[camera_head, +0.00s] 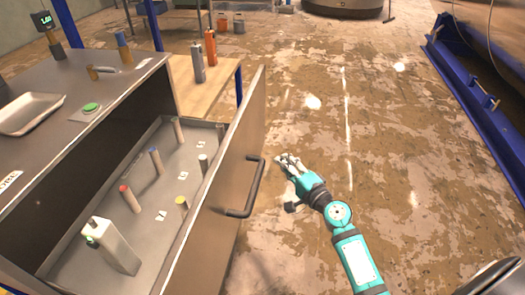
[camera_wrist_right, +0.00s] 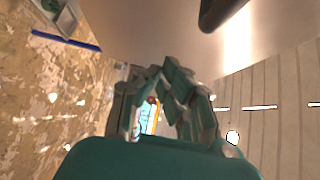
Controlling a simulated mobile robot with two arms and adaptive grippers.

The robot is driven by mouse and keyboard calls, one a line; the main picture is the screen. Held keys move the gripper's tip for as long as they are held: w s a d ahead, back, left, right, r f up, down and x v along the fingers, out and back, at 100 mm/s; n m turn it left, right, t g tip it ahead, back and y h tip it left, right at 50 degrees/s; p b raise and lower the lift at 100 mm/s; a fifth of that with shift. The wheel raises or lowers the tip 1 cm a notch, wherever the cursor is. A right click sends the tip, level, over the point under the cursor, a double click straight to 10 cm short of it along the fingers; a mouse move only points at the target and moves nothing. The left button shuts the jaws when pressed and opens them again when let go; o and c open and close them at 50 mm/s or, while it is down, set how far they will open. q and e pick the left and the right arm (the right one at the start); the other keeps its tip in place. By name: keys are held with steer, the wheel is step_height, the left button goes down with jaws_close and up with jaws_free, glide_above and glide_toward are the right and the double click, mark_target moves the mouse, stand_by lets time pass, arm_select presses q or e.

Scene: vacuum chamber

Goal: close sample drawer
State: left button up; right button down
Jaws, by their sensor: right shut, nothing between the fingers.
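The sample drawer (camera_head: 190,264) is pulled out of the grey cabinet (camera_head: 50,160) at the left of the head view. Its front panel carries a dark bar handle (camera_head: 250,195). Several upright cylinders stand in it, with red, blue, yellow, white and green tops. My right gripper (camera_head: 285,160) is shut and empty, in front of the panel and just right of the handle, apart from it. In the right wrist view its fingers (camera_wrist_right: 165,85) are closed together, and part of the dark handle (camera_wrist_right: 222,8) shows above them. My left gripper is not in view.
A metal tray (camera_head: 32,112) and a green button (camera_head: 91,107) are on the cabinet top. A wooden table (camera_head: 215,85) with a grey and an orange bottle stands behind the drawer. A blue frame (camera_head: 470,100) runs along the right. The floor between is clear.

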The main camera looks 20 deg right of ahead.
mark_target(254, 145)
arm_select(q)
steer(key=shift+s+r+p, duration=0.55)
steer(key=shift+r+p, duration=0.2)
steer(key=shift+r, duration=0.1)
arm_select(e)
steer(key=shift+w+a, duration=0.7)
steer(key=shift+w, duration=0.25)
steer(key=shift+w+a, duration=0.65)
steer(key=shift+w, duration=0.3)
steer(key=shift+w+a, duration=0.7)
steer(key=shift+w, duration=0.25)
steer(key=shift+f, duration=0.1)
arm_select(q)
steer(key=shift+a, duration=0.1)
